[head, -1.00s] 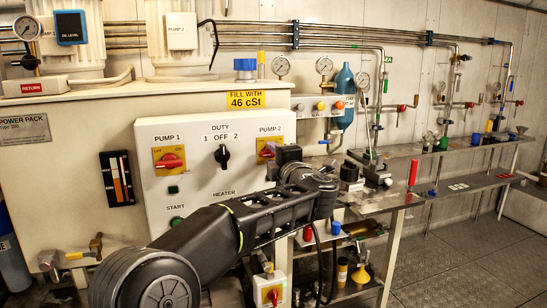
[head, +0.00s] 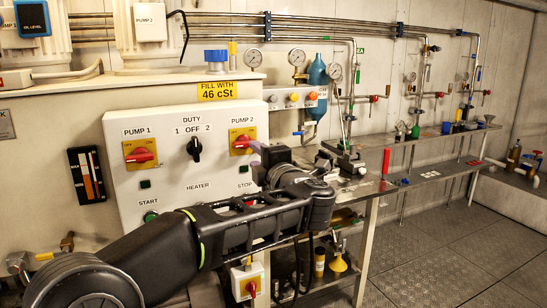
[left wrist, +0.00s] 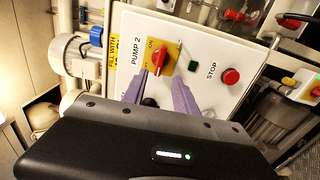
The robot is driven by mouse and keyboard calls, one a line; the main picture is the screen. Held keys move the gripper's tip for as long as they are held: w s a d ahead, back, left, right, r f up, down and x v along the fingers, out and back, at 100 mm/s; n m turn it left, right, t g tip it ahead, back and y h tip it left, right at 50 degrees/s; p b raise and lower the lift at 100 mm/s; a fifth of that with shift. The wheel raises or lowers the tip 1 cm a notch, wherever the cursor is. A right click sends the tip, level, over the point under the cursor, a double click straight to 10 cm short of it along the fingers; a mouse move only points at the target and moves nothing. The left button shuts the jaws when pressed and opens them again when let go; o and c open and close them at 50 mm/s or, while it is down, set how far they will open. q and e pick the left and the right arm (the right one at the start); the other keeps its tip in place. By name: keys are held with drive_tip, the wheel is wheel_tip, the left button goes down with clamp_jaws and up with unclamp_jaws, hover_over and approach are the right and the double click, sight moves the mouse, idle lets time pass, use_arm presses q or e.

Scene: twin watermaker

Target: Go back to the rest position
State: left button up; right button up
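My left gripper (head: 256,156) is in front of the right side of the white control panel (head: 170,185), near the yellow PUMP 2 switch plate with its red knob (head: 243,142). In the left wrist view its two purple fingers (left wrist: 160,88) stand apart with nothing held between them. The PUMP 2 red knob (left wrist: 158,60) shows just beyond the fingertips, apart from them as far as I can tell. The black DUTY switch (head: 194,149) points up towards OFF. My left arm covers the panel's lower part. My right gripper is in neither view.
A metal bench (head: 362,190) with fittings and a red-handled item (head: 386,163) lies to the right. The metal floor (head: 440,245) at right is clear.

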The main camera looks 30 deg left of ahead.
use_arm(q)
drive_tip(key=shift+w, duration=0.1)
